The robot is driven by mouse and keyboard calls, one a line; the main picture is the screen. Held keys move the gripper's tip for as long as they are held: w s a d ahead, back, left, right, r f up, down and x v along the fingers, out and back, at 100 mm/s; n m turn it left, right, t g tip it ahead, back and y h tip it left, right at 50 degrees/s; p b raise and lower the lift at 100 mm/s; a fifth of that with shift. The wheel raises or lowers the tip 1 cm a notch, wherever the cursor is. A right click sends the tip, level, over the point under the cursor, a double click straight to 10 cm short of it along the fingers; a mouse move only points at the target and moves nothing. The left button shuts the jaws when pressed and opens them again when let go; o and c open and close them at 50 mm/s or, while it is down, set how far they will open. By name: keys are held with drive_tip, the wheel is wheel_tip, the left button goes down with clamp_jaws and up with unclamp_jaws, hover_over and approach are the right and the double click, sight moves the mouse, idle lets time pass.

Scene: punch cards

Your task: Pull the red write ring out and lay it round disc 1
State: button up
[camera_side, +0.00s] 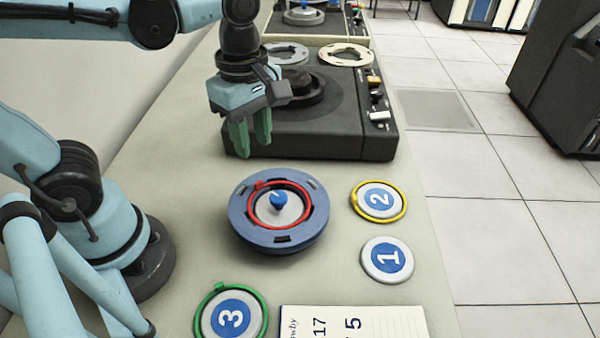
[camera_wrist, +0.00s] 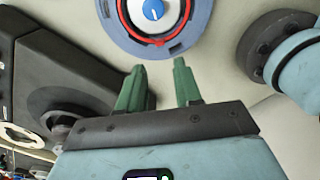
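The red write ring (camera_side: 307,193) sits in the blue reel (camera_side: 236,222), around its grey hub with a blue knob (camera_side: 278,200). The ring also shows at the top of the wrist view (camera_wrist: 158,41), with a small tab on its rim. Disc 1 (camera_side: 387,259) is a grey disc with a blue centre marked 1, lying bare on the table to the right of the reel. My gripper (camera_side: 251,153) points down behind and left of the reel, above the table. Its green fingers are apart and empty in the wrist view (camera_wrist: 160,80).
Disc 2 (camera_side: 379,200) has a yellow ring (camera_side: 402,212) round it. Disc 3 (camera_side: 231,316) has a green ring (camera_side: 265,309) round it. A notepad (camera_side: 385,322) lies at the front. A dark tape machine (camera_side: 320,140) stands behind the reel.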

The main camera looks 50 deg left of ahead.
sight(258, 182)
drive_tip(key=shift+f, duration=4.45)
clamp_jaws()
